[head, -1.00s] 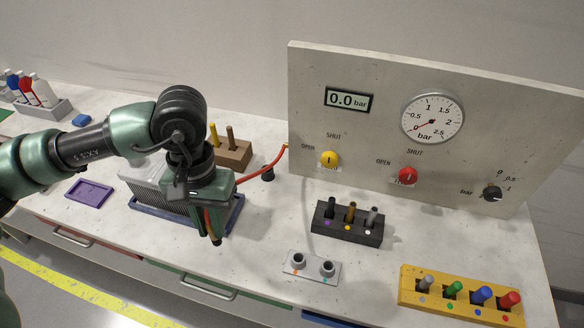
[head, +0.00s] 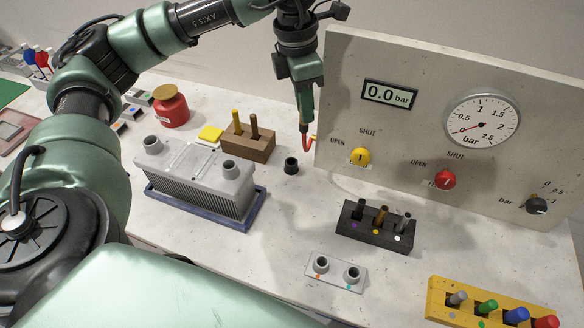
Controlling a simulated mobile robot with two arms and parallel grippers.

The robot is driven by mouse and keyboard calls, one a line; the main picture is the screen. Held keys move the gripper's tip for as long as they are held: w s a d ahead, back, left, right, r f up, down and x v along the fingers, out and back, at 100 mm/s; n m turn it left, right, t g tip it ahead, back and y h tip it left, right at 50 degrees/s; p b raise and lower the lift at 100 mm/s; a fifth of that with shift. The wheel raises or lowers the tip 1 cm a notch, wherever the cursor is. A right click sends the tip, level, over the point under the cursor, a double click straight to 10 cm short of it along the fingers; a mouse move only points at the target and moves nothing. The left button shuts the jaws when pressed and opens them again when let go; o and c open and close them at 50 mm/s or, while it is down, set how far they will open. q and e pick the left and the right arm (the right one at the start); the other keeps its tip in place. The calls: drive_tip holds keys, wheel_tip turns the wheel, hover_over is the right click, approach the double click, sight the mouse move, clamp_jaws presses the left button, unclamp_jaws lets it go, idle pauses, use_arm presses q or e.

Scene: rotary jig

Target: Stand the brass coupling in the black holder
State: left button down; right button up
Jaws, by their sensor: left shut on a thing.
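My left gripper (head: 303,127) points down near the panel's left edge. It is shut on the end of a short red hose (head: 311,141) that curves toward the panel. Any brass coupling on that end is hidden by the fingers or too small to tell. A small black cup-like holder (head: 291,166) stands upright on the table just below and left of the gripper, apart from it. Nothing shows standing in it. My right gripper is not in view.
A brown block (head: 262,153) with two pegs and a finned grey unit (head: 205,185) stand to the left. The panel (head: 340,110) rises on the right. A black block (head: 350,230), a grey socket plate (head: 335,275) and a yellow rack (head: 440,310) are in front.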

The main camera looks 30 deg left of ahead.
use_arm(q)
drive_tip(key=w+a+r+n+y+b, duration=0.1)
drive_tip(key=w+a+r+n, duration=0.2)
drive_tip(key=n, duration=0.7)
drive_tip(key=w+a+r+n+y, duration=0.1)
drive_tip(key=a+r+n, duration=0.25)
drive_tip(key=n, duration=0.65)
drive_tip(key=f+p, duration=0.1)
drive_tip(key=f, duration=0.8)
drive_tip(key=f+p, duration=0.1)
drive_tip(key=f, duration=0.7)
drive_tip(key=f+p, duration=0.2)
drive_tip(key=f, duration=0.7)
drive_tip(key=shift+s+d+f, duration=0.1)
drive_tip(key=shift+d+f, duration=0.2)
drive_tip(key=shift+f, duration=0.2)
drive_tip(key=c, duration=1.3)
unclamp_jaws()
drive_tip(key=shift+f, duration=0.1)
drive_tip(key=shift+c, duration=0.2)
